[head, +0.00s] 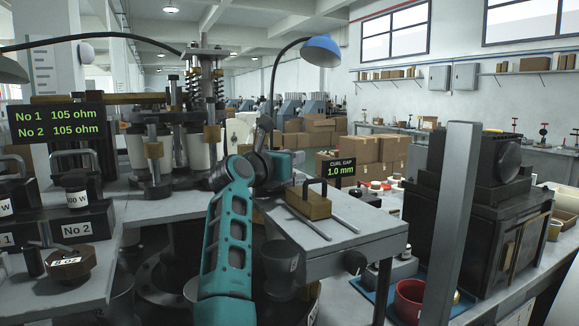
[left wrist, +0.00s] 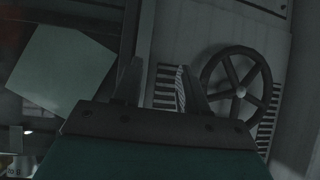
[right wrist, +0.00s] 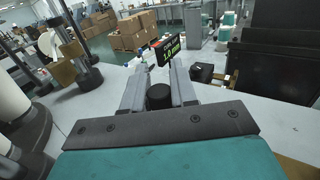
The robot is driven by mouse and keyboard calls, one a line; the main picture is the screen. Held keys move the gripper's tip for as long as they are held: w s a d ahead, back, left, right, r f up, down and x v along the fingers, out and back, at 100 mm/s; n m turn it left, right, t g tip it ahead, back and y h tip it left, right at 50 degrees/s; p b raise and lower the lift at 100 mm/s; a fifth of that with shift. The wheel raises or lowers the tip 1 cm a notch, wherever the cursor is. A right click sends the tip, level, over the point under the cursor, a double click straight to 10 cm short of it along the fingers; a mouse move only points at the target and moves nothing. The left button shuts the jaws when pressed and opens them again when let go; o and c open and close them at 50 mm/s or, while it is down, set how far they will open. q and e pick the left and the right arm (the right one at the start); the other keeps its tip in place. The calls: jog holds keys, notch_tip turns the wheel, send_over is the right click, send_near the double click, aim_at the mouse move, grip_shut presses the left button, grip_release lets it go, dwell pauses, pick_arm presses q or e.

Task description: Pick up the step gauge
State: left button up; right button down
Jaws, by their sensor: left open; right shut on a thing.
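No object in view is plainly marked as the step gauge, so I cannot tell for sure which thing it is. In the right wrist view my right gripper (right wrist: 158,82) has its fingers on either side of a black round-topped piece (right wrist: 159,97) and is shut on it. In the head view the teal arm reaches up from the bottom centre; its fingertips cannot be made out. A wooden block with a black handle (head: 309,205) sits on the grey bench to the right of this arm. In the left wrist view my left gripper (left wrist: 160,82) is open, with nothing between its fingers.
A spoked handwheel (left wrist: 240,91) and a pale square panel (left wrist: 62,72) show in the left wrist view. The curl gap display (head: 338,168) reads 1.0 mm. A grey upright post (head: 450,220) and black machine (head: 475,210) stand at right; metal columns (head: 155,160) stand left.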

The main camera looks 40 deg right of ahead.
notch_tip(320, 180, up, 19)
dwell(0.4)
